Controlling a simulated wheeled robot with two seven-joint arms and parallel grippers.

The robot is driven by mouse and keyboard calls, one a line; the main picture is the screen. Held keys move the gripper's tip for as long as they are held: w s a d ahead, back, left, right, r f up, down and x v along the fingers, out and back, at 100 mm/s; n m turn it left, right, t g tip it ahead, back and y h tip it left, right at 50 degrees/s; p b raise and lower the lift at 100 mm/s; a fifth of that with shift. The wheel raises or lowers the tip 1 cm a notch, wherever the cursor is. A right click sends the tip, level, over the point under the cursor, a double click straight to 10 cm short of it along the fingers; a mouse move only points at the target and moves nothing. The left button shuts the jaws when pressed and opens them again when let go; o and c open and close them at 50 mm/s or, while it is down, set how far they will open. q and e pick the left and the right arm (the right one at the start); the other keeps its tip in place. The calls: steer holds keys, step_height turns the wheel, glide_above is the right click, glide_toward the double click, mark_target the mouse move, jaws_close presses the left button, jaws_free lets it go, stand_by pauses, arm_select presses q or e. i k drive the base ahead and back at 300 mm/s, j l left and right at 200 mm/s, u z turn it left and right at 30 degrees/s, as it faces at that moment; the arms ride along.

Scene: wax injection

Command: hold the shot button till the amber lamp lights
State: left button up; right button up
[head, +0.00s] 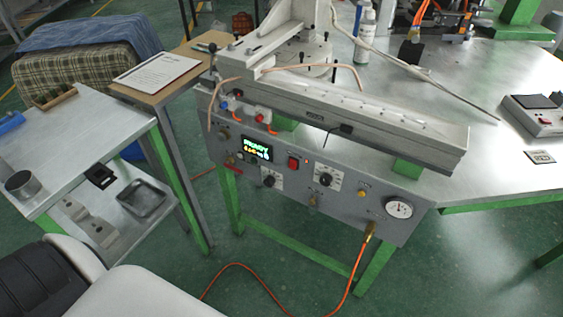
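The wax injector's grey control panel (345,207) faces me below the long grey machine body (350,120). It carries a lit display (257,149) with green and yellow text, a red switch (293,163), two dials with white scales, such as the right dial (326,179), and a round pressure gauge (399,208). A small amber-yellow round part (362,193) sits left of the gauge; I cannot tell if it is the lamp or if it is lit. I cannot tell which control is the shot button. Neither gripper shows, and nothing touches the panel.
A metal side table (85,140) with a lower shelf stands at left, holding a metal cup (22,184). A printed sheet (157,72) lies on a wooden top behind it. An orange hose (355,275) runs from the panel to the floor. Open floor lies before the panel.

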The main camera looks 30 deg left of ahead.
mark_target(221, 135)
steer(key=u, duration=1.4)
